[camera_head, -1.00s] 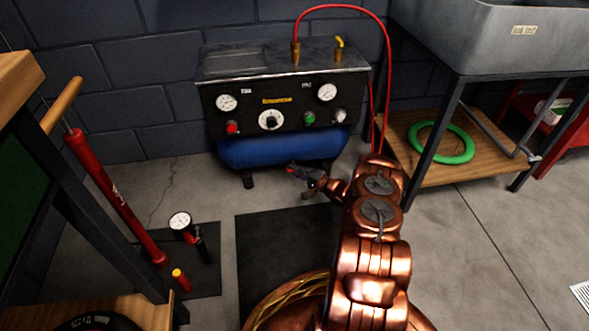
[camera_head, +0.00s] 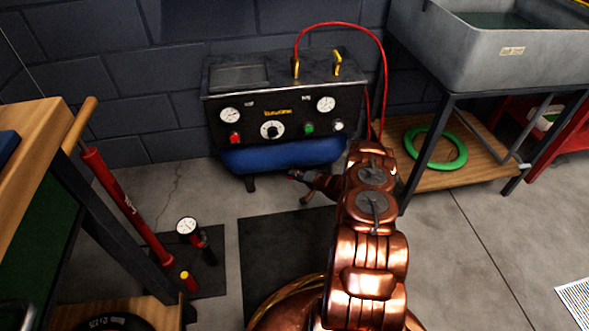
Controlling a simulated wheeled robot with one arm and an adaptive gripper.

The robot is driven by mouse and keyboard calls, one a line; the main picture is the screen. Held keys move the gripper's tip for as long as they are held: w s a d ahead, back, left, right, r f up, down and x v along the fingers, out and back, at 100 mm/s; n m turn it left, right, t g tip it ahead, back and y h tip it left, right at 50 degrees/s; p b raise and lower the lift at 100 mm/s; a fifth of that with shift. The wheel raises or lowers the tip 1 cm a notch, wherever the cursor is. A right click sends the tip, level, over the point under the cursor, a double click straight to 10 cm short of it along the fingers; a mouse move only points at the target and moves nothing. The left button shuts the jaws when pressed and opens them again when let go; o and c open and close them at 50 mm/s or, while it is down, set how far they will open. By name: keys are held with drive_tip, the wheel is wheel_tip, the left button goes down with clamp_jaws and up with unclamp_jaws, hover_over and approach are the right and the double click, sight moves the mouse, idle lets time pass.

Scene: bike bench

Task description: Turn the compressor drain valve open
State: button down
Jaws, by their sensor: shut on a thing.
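The compressor (camera_head: 285,100) stands against the back wall, with a black panel above a blue tank (camera_head: 265,157). My gripper (camera_head: 297,176) is low at the tank's underside, right of its middle, reaching in from the right. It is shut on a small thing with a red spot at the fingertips. This is where the drain valve (camera_head: 291,173) appears to be, but it is mostly hidden by the fingers and too small to read its angle.
A red floor pump (camera_head: 120,200) and a gauge (camera_head: 187,226) are at left by the wooden bench (camera_head: 40,75). A sink stand (camera_head: 450,85) with a green ring (camera_head: 436,148) on its shelf is at right. A red hose (camera_head: 384,60) arches over the compressor. A dark mat (camera_head: 275,250) lies in front.

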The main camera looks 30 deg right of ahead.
drive_tip(key=n+g+h+p, duration=0.1)
drive_tip(key=p, duration=0.2)
drive_tip(key=r+n+g+h+p, duration=0.1)
drive_tip(key=h+p, duration=0.1)
drive_tip(key=p, duration=0.1)
drive_tip(key=shift+w+r+n+g, duration=0.1)
drive_tip(key=shift+w+n+g, duration=0.05)
drive_tip(key=shift+n+g, duration=0.2)
drive_tip(key=n+h+p, duration=0.1)
drive_tip(key=p, duration=0.1)
drive_tip(key=g+h+p, duration=0.1)
drive_tip(key=h+p, duration=0.1)
drive_tip(key=shift+w+n, duration=0.15)
drive_tip(key=shift+n, duration=0.2)
drive_tip(key=shift+f+n+g+h+p, duration=0.2)
drive_tip(key=shift+n+g+h+p, duration=0.15)
drive_tip(key=shift+p, duration=0.55)
drive_tip(key=shift+f+p, duration=0.1)
drive_tip(key=shift+p, duration=0.2)
drive_tip(key=c, duration=1.3)
unclamp_jaws()
drive_tip(key=shift+c, duration=0.2)
drive_tip(key=shift+o, duration=0.7)
drive_tip(key=shift+s+f, duration=0.1)
drive_tip(key=shift+s, duration=0.1)
